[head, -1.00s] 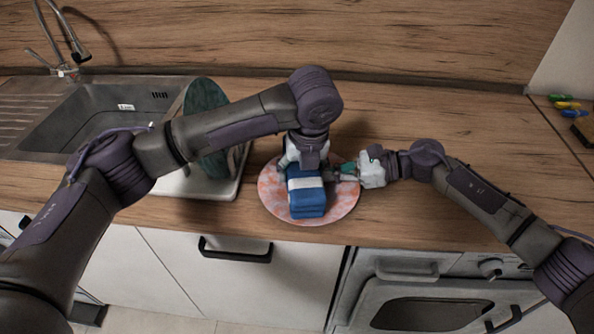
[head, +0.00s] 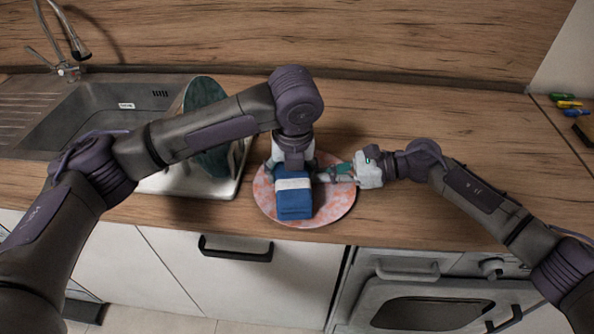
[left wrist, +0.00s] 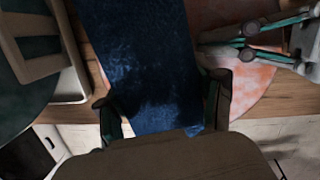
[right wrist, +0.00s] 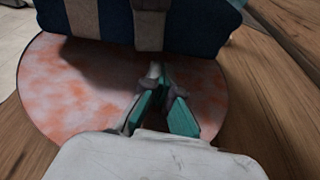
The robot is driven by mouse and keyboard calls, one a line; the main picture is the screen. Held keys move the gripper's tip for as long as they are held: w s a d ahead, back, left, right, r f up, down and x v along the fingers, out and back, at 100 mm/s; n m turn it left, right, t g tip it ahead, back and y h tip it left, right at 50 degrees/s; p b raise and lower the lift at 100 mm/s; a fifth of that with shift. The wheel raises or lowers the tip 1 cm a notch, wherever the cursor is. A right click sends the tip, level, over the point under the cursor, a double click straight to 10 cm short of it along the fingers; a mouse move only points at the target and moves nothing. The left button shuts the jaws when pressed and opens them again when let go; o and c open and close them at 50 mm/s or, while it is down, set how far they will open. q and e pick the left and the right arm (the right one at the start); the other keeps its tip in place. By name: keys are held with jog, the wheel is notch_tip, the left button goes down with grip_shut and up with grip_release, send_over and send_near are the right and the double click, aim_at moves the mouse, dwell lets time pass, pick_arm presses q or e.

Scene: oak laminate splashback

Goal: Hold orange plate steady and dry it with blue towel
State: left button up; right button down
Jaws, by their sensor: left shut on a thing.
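The orange-and-white mottled plate (head: 336,205) lies flat on the counter near its front edge. It also shows in the right wrist view (right wrist: 70,95). The folded blue towel (head: 294,206) with a pale band rests over the plate's middle. My left gripper (head: 290,170) is shut on the towel from above; the towel fills the space between its fingers in the left wrist view (left wrist: 165,105). My right gripper (head: 325,176) comes in from the right over the plate, its fingertips (right wrist: 158,80) close together beside the towel. Whether it presses on the plate is unclear.
A dish rack (head: 235,175) holding a dark green plate (head: 208,105) stands left of the orange plate, next to the sink (head: 90,115). Drawer and oven fronts drop below the counter edge.

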pick_arm(q)
jog(key=shift+w+d, duration=0.1)
jog(key=shift+w+d+f, duration=0.1)
jog(key=shift+w+d, duration=0.1)
jog(key=shift+d, duration=0.95)
jog(key=shift+s+d, duration=0.1)
jog(key=shift+d, duration=0.55)
jog(key=shift+a, duration=0.1)
jog(key=shift+s+a, duration=0.15)
jog(key=shift+a, duration=1.7)
